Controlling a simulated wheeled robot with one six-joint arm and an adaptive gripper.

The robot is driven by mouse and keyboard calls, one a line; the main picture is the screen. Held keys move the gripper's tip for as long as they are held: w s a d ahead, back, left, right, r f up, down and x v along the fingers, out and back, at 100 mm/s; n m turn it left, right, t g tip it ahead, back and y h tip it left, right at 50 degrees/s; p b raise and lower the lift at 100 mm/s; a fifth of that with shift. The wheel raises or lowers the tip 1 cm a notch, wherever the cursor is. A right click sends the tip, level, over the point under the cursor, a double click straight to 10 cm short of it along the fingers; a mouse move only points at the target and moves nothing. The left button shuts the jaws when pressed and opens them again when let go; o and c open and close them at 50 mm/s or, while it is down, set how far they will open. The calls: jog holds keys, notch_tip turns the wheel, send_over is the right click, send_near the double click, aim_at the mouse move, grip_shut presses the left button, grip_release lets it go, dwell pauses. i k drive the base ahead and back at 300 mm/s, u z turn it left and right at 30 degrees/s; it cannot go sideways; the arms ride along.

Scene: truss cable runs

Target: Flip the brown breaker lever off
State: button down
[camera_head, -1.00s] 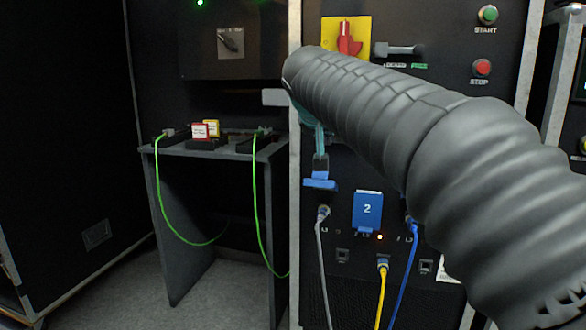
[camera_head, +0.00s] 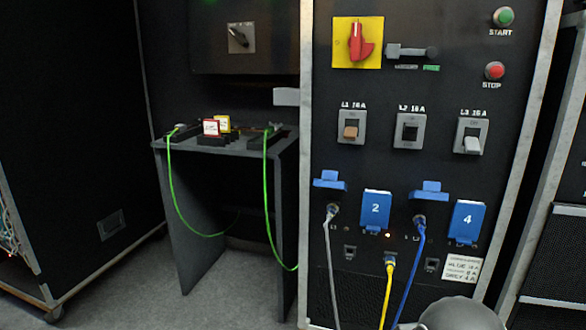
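The brown breaker lever (camera_head: 350,132) sits in a grey frame labelled L1 16 A (camera_head: 352,114), at the upper left of the black panel. Its tab shows in the lower half of the frame. To its right are a black lever (camera_head: 410,132) under L2 and a white lever (camera_head: 472,144) under L3. My gripper is out of view. Only a grey rounded part of my arm shows at the bottom edge, well below the breakers. Nothing covers the three levers.
A red rotary switch (camera_head: 361,42) on a yellow plate and a slide handle (camera_head: 411,52) are above the breakers. Start (camera_head: 503,17) and stop (camera_head: 494,71) buttons are at the upper right. Blue sockets with plugged cables (camera_head: 388,290) are below. A small table (camera_head: 226,149) stands left.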

aim_at(350, 133)
jog(key=z, duration=0.05)
jog(key=k, duration=1.05)
jog(key=u, duration=0.95)
jog(key=i, duration=1.5)
jog(key=z, duration=0.95)
